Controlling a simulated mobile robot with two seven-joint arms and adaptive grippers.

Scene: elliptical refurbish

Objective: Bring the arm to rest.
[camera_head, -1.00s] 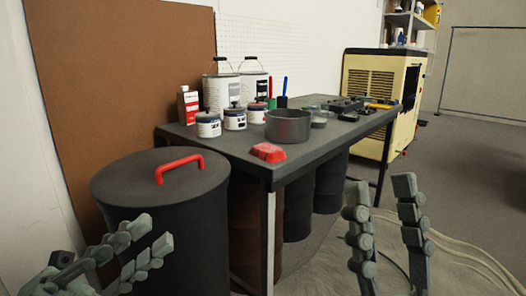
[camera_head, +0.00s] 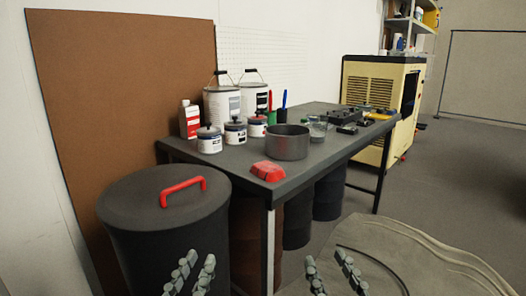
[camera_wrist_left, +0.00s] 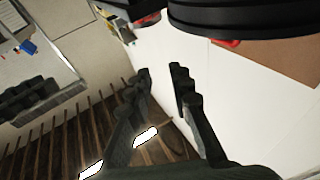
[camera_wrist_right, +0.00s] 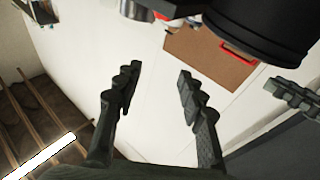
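My left gripper (camera_head: 190,268) is at the bottom of the head view, in front of the dark barrel (camera_head: 135,235). Its two fingers stand apart with nothing between them; they also show apart in the left wrist view (camera_wrist_left: 160,75). My right gripper (camera_head: 330,268) is at the bottom centre-right of the head view, over the floor in front of the table. Its fingers are apart and empty, as they also are in the right wrist view (camera_wrist_right: 158,75). Neither gripper touches anything that I can see.
The dark table (camera_head: 232,165) holds a grey pot (camera_head: 288,143), a red block (camera_head: 268,171), cans and tools. The barrel has a lid with a red handle (camera_head: 183,190). A cream cabinet (camera_head: 368,85) stands behind. Open floor (camera_head: 470,180) lies to the right.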

